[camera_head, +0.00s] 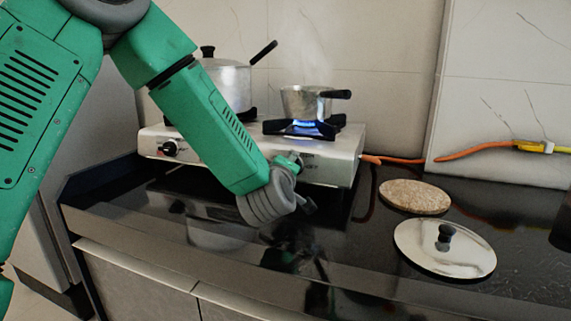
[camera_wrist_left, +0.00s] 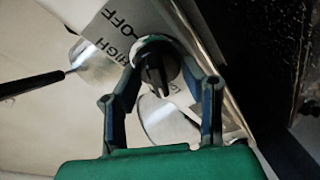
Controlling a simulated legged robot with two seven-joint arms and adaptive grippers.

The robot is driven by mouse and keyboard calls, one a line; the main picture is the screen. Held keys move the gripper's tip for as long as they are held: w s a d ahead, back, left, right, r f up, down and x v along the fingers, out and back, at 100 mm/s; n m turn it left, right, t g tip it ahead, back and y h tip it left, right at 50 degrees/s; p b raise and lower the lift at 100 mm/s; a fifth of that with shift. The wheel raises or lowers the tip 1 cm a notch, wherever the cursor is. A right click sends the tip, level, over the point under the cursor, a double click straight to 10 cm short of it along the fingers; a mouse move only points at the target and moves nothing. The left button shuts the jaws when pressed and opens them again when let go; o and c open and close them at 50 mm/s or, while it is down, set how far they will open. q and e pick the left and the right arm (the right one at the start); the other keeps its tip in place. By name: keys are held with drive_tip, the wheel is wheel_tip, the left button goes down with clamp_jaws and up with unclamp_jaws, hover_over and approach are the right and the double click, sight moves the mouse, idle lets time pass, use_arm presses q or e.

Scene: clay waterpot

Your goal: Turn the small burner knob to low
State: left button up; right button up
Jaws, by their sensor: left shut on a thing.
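The small burner knob (camera_wrist_left: 156,66) is a dark round knob with a raised grip on the stove's front panel. In the left wrist view it sits between the two fingers of my left gripper (camera_wrist_left: 168,78), which is shut on it. The words OFF and HIGH are printed beside it; its exact setting is hard to tell. In the head view my left gripper (camera_head: 294,163) is at the right part of the stove's front (camera_head: 335,171), and my arm and gripper mostly hide this knob. The small burner (camera_head: 304,127) has a blue flame under a small pot (camera_head: 303,103).
A larger lidded pot (camera_head: 229,83) stands on the left burner, above another knob (camera_head: 170,149). An orange gas hose (camera_head: 470,149) runs right from the stove. A cork mat (camera_head: 414,196) and a metal lid (camera_head: 437,262) lie on the dark counter at the right.

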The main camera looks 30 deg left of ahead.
use_arm(q)
drive_tip(key=shift+a+n, duration=0.1)
drive_tip(key=shift+n, duration=0.6)
drive_tip(key=o, duration=1.2)
drive_tip(key=shift+f, duration=0.1)
drive_tip(key=shift+c, duration=0.2)
drive_tip(key=shift+s, duration=0.25)
drive_tip(key=v, duration=1.1)
drive_tip(key=shift+s+r, duration=0.2)
drive_tip(key=shift+s, duration=0.05)
drive_tip(key=shift+f, duration=0.1)
